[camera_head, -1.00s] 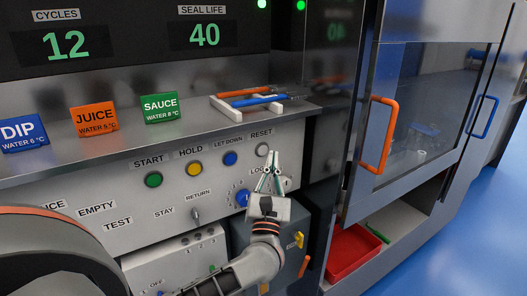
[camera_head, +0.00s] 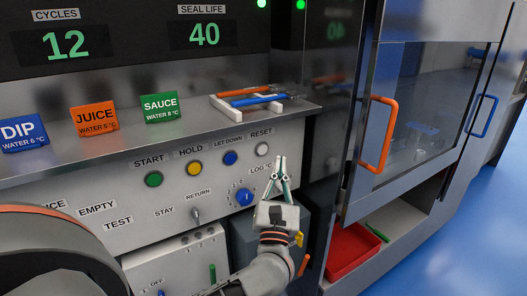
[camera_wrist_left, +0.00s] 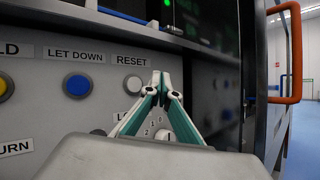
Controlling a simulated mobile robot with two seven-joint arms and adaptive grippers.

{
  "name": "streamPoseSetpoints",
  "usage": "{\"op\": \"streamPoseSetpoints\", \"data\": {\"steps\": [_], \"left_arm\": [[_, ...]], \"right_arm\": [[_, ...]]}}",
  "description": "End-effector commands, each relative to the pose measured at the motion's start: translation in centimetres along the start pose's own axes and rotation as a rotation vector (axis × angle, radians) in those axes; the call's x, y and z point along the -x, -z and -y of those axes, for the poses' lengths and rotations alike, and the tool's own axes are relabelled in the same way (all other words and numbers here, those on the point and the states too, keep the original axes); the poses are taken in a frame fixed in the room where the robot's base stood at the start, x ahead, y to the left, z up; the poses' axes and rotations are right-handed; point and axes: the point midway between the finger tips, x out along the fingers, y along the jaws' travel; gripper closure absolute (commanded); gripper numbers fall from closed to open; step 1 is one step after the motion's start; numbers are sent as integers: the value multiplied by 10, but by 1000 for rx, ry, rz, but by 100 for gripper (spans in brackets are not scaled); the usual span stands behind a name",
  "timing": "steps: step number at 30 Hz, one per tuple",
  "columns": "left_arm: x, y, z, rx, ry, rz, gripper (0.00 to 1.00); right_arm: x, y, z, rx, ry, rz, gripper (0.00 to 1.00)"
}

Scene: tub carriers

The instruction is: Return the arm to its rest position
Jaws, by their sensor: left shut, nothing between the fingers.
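My left gripper (camera_head: 280,160) is shut and empty. Its pale and teal fingers meet in a point in front of the control panel, just below the RESET label and beside the LOG label. My left arm comes in from the lower left. My right gripper is not in view.
The steel panel carries buttons and a blue dial (camera_head: 244,197). Above it, a ledge holds a rack with orange and blue bars (camera_head: 258,100). To the right are an orange-handled glass door (camera_head: 376,135) and a red tray (camera_head: 350,250) below. The blue floor there is clear.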

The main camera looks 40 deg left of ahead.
Motion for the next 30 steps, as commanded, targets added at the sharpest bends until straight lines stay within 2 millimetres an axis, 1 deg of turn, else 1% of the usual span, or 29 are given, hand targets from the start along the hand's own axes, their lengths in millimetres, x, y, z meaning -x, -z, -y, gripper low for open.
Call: {"op": "streamPoseSetpoints", "data": {"steps": [11,14,17,18,20,21,23,24,25,26,27,29,30], "left_arm": [[1,0,0,-7,2,2,100],[18,-2,11,-165,55,57,100],[51,-4,33,-451,150,162,100],[69,-2,45,-592,198,214,100],[99,5,64,-812,277,297,100],[120,13,78,-958,333,356,100],[155,29,96,-1172,420,445,100],[177,41,105,-1303,477,504,100],[194,51,112,-1398,520,549,100],[211,62,117,-1487,564,594,100],[233,77,122,-1602,623,655,100],[267,101,126,-1760,711,747,100],[289,118,126,-1859,772,811,100]], "right_arm": [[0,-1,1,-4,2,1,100],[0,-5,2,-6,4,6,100],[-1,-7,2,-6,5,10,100],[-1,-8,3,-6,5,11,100],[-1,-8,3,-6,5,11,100],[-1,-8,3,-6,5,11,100],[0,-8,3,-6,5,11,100],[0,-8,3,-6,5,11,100],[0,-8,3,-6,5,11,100],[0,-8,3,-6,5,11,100],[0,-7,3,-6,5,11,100],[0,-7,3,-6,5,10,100],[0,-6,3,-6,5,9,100]]}}
